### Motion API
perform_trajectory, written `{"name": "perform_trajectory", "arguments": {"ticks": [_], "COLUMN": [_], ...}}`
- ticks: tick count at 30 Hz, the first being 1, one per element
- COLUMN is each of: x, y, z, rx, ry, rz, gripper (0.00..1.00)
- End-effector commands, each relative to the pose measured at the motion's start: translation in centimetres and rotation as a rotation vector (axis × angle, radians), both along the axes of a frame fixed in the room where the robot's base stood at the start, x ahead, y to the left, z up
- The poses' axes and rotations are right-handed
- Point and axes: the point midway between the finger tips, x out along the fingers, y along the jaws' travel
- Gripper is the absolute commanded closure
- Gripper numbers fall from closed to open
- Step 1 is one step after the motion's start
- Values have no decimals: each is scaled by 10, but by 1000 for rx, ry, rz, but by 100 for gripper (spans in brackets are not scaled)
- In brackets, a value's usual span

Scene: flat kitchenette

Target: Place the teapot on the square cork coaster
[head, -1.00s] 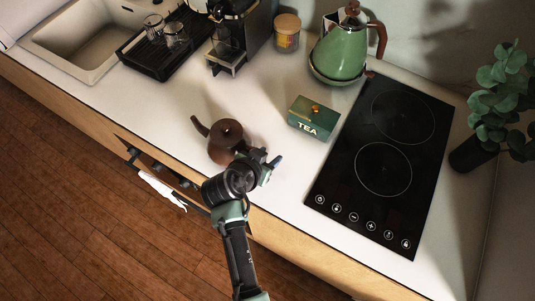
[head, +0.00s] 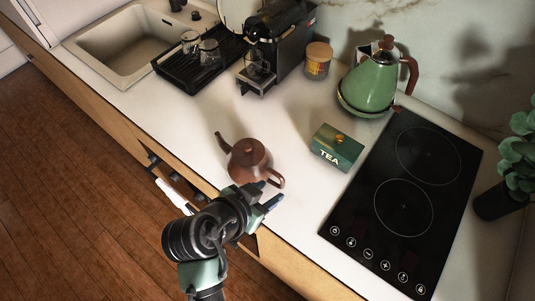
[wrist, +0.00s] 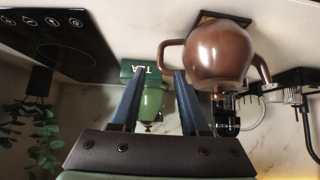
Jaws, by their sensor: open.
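The brown teapot (head: 250,162) stands upright near the front edge of the white counter, spout to the left and handle toward my gripper (head: 270,194). In the wrist view, which is upside down, the teapot (wrist: 218,57) is large, with its handle just beyond the fingertips. My gripper (wrist: 159,73) is open and empty, its blue fingers apart from each other. A dark flat piece with straight edges (wrist: 207,17), perhaps the square coaster, shows at the teapot's base in the wrist view. In the head view I cannot make out the coaster; the teapot may cover it.
A green TEA box (head: 337,148) lies right of the teapot, before the black hob (head: 405,205). A green kettle (head: 370,88), a lidded jar (head: 318,62), a coffee machine (head: 278,45) and a drying rack (head: 200,62) stand behind. Counter left of the teapot is clear.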

Motion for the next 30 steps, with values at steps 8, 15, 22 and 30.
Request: {"name": "perform_trajectory", "arguments": {"ticks": [8, 15, 22, 30], "x": [56, 117, 59, -4], "y": [8, 11, -2, -9], "z": [74, 304, 504, 585], "rx": [28, -74, -334, -511], "ry": [-194, -756, -1275, -1532], "rz": [125, 389, 485, 473], "gripper": [55, 55, 55, 55]}}
